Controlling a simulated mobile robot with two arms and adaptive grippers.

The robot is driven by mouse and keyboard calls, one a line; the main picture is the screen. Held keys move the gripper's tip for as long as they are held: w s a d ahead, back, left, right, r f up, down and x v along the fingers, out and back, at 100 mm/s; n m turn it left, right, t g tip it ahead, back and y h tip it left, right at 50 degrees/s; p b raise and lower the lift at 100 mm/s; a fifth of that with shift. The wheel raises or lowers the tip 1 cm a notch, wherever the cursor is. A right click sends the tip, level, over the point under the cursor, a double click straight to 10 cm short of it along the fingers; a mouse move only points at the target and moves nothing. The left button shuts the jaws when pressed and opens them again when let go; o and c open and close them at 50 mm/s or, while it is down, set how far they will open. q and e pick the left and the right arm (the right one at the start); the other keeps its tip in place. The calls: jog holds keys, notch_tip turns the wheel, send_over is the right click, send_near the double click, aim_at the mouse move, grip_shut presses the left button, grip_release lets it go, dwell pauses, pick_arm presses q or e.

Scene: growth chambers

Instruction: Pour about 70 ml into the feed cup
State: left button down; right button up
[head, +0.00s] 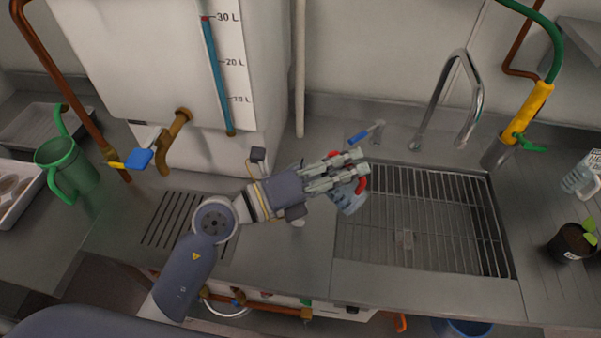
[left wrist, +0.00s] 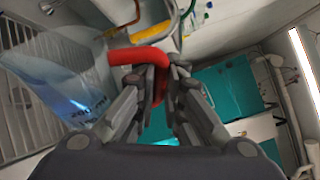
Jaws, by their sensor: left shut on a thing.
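My left gripper (head: 335,172) is shut on the red handle (left wrist: 140,55) of a clear measuring jug. In the head view the jug (head: 347,201) hangs beside the fingers, partly hidden, above the left edge of the sink. In the left wrist view the jug (left wrist: 62,85) looks tilted, has ml marks and a bluish tint low down; I cannot tell the liquid level. A clear vessel (head: 575,181) stands at the right edge of the head view; I cannot tell whether it is the feed cup. My right gripper is not in view.
A sink with a wire grille (head: 420,262) lies right of my gripper, with a tap (head: 474,90) behind it. A white tank (head: 150,50) with a level gauge stands behind left. A green can (head: 65,162) is far left. A potted seedling (head: 572,243) stands right.

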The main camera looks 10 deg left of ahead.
pick_arm(q)
jog(key=shift+w+a+r+n, duration=0.15)
jog(key=shift+a+r+n, duration=0.05)
jog(key=shift+n, duration=0.1)
jog(key=shift+w+a+r+n+h, duration=0.3)
jog(key=shift+w+a+n, duration=0.1)
jog(key=shift+a, duration=0.2)
dwell(0.5)
jog(key=shift+s+d, duration=0.1)
